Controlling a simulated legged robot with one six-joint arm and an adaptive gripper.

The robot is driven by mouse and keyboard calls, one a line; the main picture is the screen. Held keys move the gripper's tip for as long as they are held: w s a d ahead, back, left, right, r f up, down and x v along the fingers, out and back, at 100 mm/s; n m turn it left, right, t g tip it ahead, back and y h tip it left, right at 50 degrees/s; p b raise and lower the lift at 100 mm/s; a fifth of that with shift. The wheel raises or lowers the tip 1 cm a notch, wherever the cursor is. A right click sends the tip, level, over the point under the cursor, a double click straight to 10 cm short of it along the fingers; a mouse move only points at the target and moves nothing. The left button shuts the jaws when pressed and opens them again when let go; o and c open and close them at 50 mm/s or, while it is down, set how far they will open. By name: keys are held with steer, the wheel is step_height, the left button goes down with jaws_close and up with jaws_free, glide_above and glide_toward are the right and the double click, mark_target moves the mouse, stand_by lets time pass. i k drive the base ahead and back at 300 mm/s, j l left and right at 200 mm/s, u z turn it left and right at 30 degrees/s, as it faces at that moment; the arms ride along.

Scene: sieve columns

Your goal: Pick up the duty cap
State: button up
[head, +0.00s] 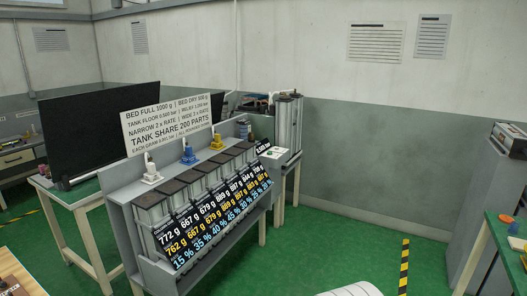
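No object is labelled as the duty cap, so I cannot tell for sure which it is. Three small fittings stand on the ledge behind the column row: a white one (151,175), a blue one (188,155) and a yellow one (216,142). A small orange piece (508,220) lies on the green-topped bench at the far right, with a blue piece close by. My gripper is not in view.
The grey rack (120,205) holds several dark-topped columns with number cards. A sign (165,123) stands behind it. A black panel (100,130) stands on a table at left.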

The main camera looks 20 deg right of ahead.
mark_target(152, 176)
steer(key=i+j, duration=0.25)
steer(key=i, duration=0.25)
steer(key=i+j+u, duration=0.15)
steer(key=i+j, duration=0.15)
steer(key=i, duration=0.2)
steer(key=i+j, duration=0.2)
steer(key=i, duration=0.3)
steer(key=i+j+u, duration=0.15)
steer(key=i, duration=0.35)
steer(key=j, duration=0.1)
